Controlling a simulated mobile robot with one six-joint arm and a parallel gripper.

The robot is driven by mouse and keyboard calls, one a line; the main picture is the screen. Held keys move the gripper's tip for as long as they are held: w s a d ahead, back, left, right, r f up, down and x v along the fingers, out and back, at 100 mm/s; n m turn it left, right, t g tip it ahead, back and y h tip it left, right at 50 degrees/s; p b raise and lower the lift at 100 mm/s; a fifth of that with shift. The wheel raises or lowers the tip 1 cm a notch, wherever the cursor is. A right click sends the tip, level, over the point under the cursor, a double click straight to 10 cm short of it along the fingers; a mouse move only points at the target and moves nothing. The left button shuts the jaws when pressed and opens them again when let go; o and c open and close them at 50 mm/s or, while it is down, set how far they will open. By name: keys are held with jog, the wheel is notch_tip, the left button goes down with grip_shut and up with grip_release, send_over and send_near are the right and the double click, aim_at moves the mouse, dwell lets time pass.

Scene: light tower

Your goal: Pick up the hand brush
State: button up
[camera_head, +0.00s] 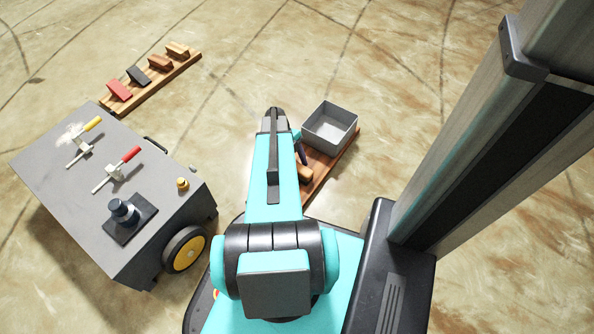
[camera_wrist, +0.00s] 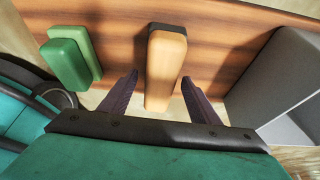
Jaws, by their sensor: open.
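The hand brush, as I take it, is a light wooden block with a dark underside; it lies on a reddish-brown board (camera_wrist: 220,45) in the wrist view, the brush (camera_wrist: 166,62) near its middle. In the head view the brush (camera_head: 305,173) shows only partly beside my arm. My gripper (camera_wrist: 160,77) is open, with one dark finger on each side of the brush's near end. In the head view my arm hides most of the gripper.
A green block pair (camera_wrist: 72,55) lies left of the brush. A grey open box (camera_head: 330,127) stands to the right on the same board. A grey cart (camera_head: 60,165) with levers stands left. Another board (camera_head: 150,84) with several blocks lies at the back left. Floor behind is clear.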

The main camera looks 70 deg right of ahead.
jog(key=shift+f, duration=0.1)
jog(key=shift+c, duration=0.4)
jog(key=c, duration=1.1)
jog(key=shift+r, duration=0.2)
notch_tip(320, 180, up, 10)
jog(key=p, duration=0.4)
jog(key=shift+r, duration=0.1)
